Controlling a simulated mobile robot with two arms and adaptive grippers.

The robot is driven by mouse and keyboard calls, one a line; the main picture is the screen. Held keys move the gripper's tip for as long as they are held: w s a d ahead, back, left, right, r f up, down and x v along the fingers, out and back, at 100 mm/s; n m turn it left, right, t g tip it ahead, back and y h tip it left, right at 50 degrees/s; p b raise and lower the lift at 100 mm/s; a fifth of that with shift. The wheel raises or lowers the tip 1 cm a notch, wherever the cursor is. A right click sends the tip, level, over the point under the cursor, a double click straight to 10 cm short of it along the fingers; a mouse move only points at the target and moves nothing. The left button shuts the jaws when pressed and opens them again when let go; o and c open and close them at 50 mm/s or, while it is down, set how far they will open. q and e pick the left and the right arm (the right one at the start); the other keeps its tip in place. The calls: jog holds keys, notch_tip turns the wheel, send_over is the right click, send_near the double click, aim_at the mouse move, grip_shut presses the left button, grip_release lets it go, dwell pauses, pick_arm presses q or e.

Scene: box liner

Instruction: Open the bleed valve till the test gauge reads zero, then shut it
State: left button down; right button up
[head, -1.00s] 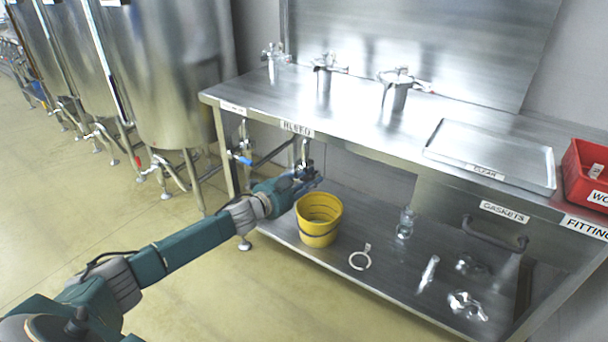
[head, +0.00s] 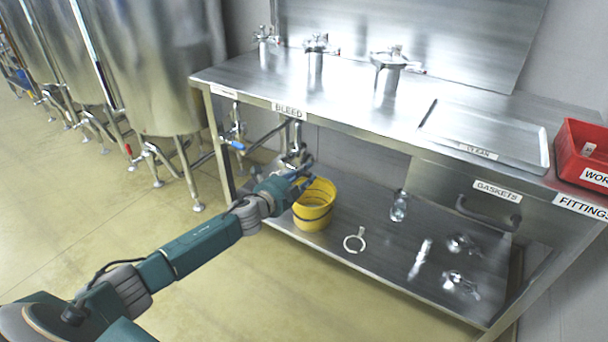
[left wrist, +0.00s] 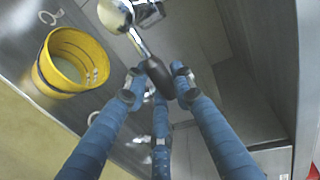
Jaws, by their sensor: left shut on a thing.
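The bleed valve (head: 296,152) hangs under the bench's front edge, below the BLEED label (head: 289,110). My left gripper (head: 301,183) is at the valve, just above the rim of a yellow bucket (head: 314,207). In the left wrist view my left gripper (left wrist: 158,84) is shut on the valve's dark handle (left wrist: 158,76), whose metal stem runs up to a shiny round metal part (left wrist: 115,12). I cannot tell how far the valve is open. No readable gauge dial shows. My right gripper is out of view.
The bucket stands on the lower shelf (head: 375,262) beside a loose clamp ring (head: 354,241). More fittings lie to the right. Another valve with a blue handle (head: 237,145) is to the left. A clean tray (head: 545,150) and a red box (head: 566,165) are on the bench. The floor in front is clear.

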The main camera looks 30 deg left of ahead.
pick_arm(q)
jog(key=shift+a+r, duration=0.1)
jog(key=shift+r, duration=0.15)
jog(key=c, duration=1.4)
grip_release()
jog(key=shift+c, duration=0.2)
jog(key=shift+f, duration=0.1)
jog(key=shift+s, duration=0.45)
jog(key=v, duration=1.1)
